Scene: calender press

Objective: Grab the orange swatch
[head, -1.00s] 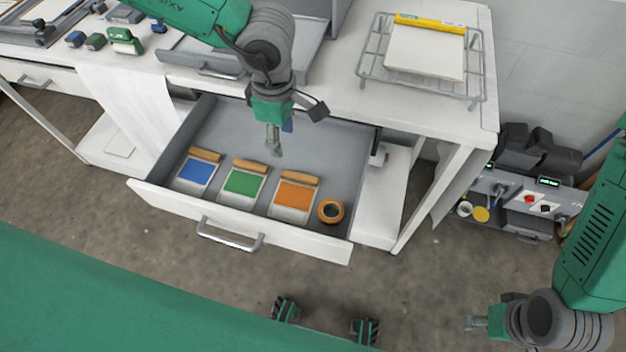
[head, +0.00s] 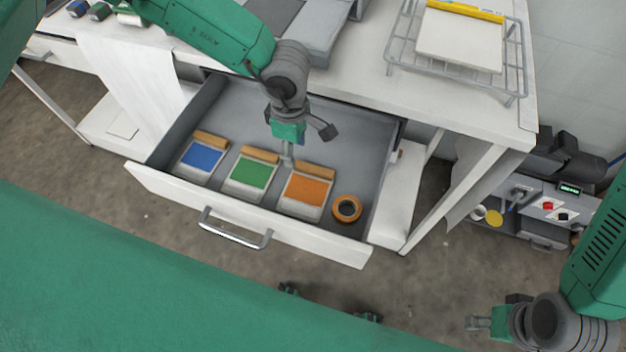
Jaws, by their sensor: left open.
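The orange swatch (head: 307,189) lies in the open drawer (head: 345,139), to the right of the green swatch (head: 250,173) and the blue swatch (head: 201,156). Each swatch has a pale card and a tan strip along its far edge. My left gripper (head: 288,163) points down over the drawer, just beyond the far left corner of the orange swatch and near its tan strip. It is open and holds nothing. Whether its tips touch anything I cannot tell. My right gripper (head: 474,323) is at the lower right, away from the drawer; its finger gap is not clear.
A roll of orange tape (head: 346,209) lies right of the orange swatch. The drawer front has a metal handle (head: 235,229). A wire rack (head: 512,60) with a white block and yellow bar stands on the counter (head: 440,105). A control box (head: 540,205) stands at right.

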